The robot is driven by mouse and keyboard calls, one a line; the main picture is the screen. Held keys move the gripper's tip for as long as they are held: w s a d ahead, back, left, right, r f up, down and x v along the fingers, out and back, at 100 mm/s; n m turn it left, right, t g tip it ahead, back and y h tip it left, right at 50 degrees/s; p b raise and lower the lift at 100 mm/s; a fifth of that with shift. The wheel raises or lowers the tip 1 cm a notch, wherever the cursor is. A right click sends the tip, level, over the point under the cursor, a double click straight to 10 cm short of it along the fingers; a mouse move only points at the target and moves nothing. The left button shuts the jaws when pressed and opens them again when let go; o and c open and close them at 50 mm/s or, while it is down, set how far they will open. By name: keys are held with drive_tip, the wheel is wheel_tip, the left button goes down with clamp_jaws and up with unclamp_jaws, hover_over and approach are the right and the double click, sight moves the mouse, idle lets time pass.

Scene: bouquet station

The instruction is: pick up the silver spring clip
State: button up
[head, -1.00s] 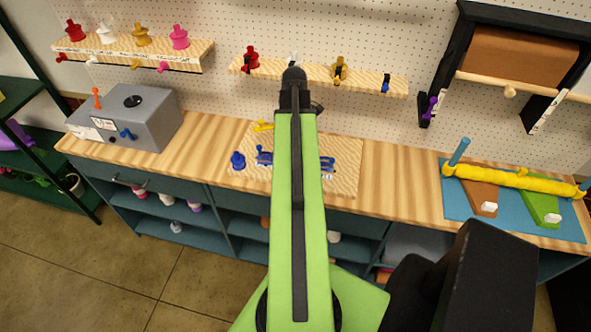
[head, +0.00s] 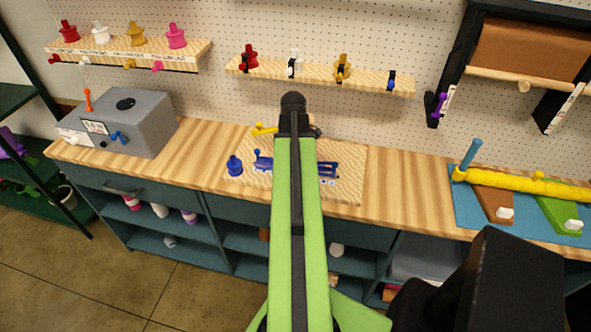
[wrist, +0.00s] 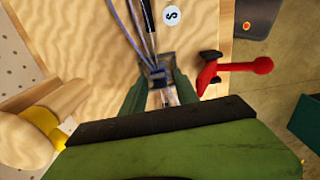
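In the wrist view, the two green fingers of my gripper (wrist: 158,88) stand apart over the wooden board. A small grey, silvery piece with a blue-violet part (wrist: 157,72) lies between the fingertips. It may be the silver spring clip, but I cannot tell for sure. Bare wood shows below it between the fingers, and I cannot see whether either finger touches it. Long thin blue and dark rods run up from it, beside a round white label marked S (wrist: 171,16). In the head view, my green arm hides the gripper and the middle of the board (head: 345,185).
A red-handled piece (wrist: 232,68) lies right of the fingers in the wrist view, and a yellow and wooden knob (wrist: 42,122) at left. On the bench are a grey box (head: 150,125), a blue knobbed piece (head: 235,166) and a yellow roll (head: 515,180). A pegboard shelf (head: 325,76) is behind.

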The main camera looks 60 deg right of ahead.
clamp_jaws()
